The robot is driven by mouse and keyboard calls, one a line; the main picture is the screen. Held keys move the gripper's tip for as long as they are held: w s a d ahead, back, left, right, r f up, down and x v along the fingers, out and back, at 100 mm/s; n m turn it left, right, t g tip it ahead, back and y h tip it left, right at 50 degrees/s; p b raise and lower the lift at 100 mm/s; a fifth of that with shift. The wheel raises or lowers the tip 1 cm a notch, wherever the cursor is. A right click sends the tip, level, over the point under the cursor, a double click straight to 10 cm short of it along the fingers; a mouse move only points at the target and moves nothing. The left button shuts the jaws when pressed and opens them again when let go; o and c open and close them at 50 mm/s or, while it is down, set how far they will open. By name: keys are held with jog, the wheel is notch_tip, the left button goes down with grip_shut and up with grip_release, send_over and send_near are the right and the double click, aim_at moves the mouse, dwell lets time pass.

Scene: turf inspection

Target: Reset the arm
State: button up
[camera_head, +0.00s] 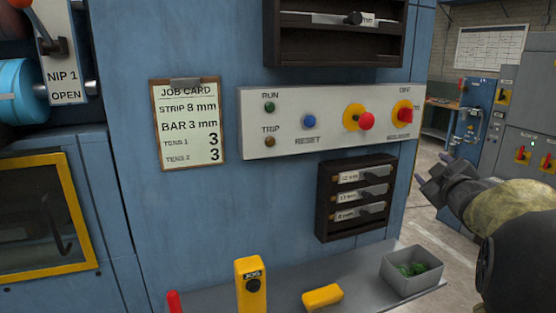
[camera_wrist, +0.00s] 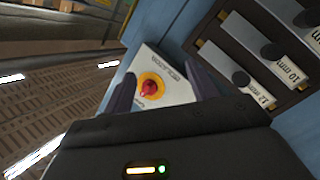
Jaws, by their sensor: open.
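My gripper (camera_head: 432,183) is at the right in the head view, beside the right edge of the blue machine (camera_head: 240,40) and apart from it. Its jaws are open and nothing shows between them. In the wrist view the two dark fingers of my gripper (camera_wrist: 162,90) stand apart, with the red isolator knob (camera_wrist: 149,88) on its yellow disc seen beyond them. The control panel (camera_head: 334,134) carries a RUN lamp, a TRIP lamp, a blue RESET button (camera_head: 309,121), a red button on yellow (camera_head: 365,121) and the isolator knob (camera_head: 403,112).
A black rack (camera_head: 322,226) with labelled bars hangs below the panel, another rack (camera_head: 272,57) above. A shelf holds a grey bin (camera_head: 398,285) with green pieces, a yellow JOG box (camera_head: 250,284) and a yellow block (camera_head: 322,297). Grey cabinets (camera_head: 528,115) stand behind my arm.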

jog(key=s+a+f+m+g, duration=0.3)
jog(key=s+a+f+g, duration=0.15)
jog(key=f, duration=0.45)
jog(key=s+a+f+m+g, duration=0.3)
jog(key=a+f, duration=0.3)
jog(key=f, duration=0.2)
jog(key=s+a+f+m+g+y, duration=0.1)
jog(key=s+a+f+g, duration=0.2)
jog(key=s, duration=0.6)
jog(key=s+a+f+m+g+p, duration=0.1)
jog(key=s+a+f+g, duration=0.3)
jog(key=s+a+f, duration=0.4)
notch_tip(320, 180, down, 2)
jog(key=shift+s+a+f+y, duration=0.1)
jog(key=shift+s+a+y, duration=0.25)
jog(key=shift+s, duration=0.5)
jog(key=shift+d+g, duration=0.1)
jog(key=shift+g, duration=0.15)
jog(key=shift+c, duration=0.5)
jog(key=c, duration=0.3)
jog(key=shift+w, duration=0.2)
jog(key=shift+c, duration=0.4)
